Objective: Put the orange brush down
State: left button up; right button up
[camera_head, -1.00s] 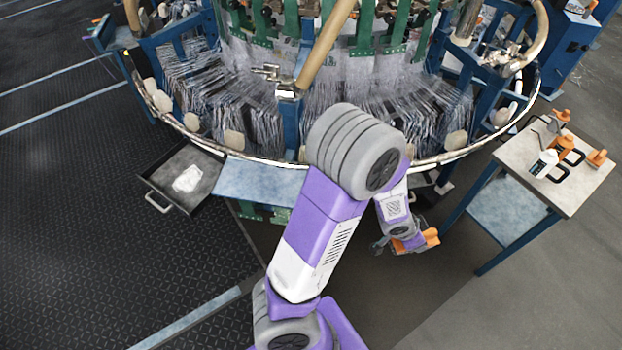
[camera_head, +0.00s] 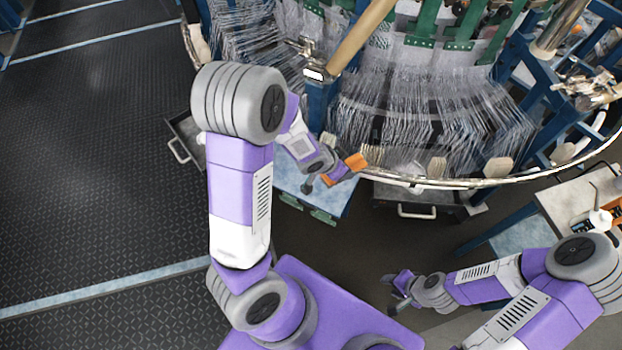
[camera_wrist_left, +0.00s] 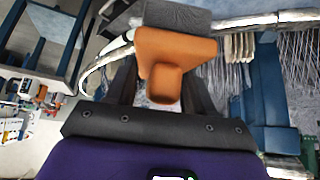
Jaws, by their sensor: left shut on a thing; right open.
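The orange brush (camera_head: 354,162) is held in my left gripper (camera_head: 338,172), in front of the loom's rim near the blue step. In the left wrist view, the brush (camera_wrist_left: 176,48) sits between the dark fingers, with its orange body facing the camera and a dark grey block at its far end. My left gripper is shut on it. My right gripper (camera_head: 392,292) is open and empty, low over the floor at the lower right. It is well apart from the brush.
The circular loom (camera_head: 430,110) with its hanging threads fills the upper right. A pale blue step (camera_head: 318,192) and an open drawer (camera_head: 405,199) lie under its rim. A side table (camera_head: 567,200) with bottles stands at the right edge. Dark floor (camera_head: 90,180) at left is clear.

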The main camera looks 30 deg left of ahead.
pick_arm(q)
jog(key=s+a+f+m+t+h, duration=0.1)
jog(key=s+a+m+h, duration=0.2)
jog(key=a, duration=0.5)
jog(key=shift+m, duration=0.4)
jog(key=f+b, duration=0.1)
jog(key=f, duration=0.2)
jog(key=f+b, duration=0.2)
jog(key=f, duration=0.1)
jog(key=f+b, duration=0.1)
jog(key=f, duration=0.2)
jog(key=shift+w+d+f+b, duration=0.15)
jog(key=shift+w+d+b, duration=0.1)
jog(key=shift+w+b, duration=0.1)
jog(key=shift+f, duration=0.25)
jog(key=o, duration=1.4)
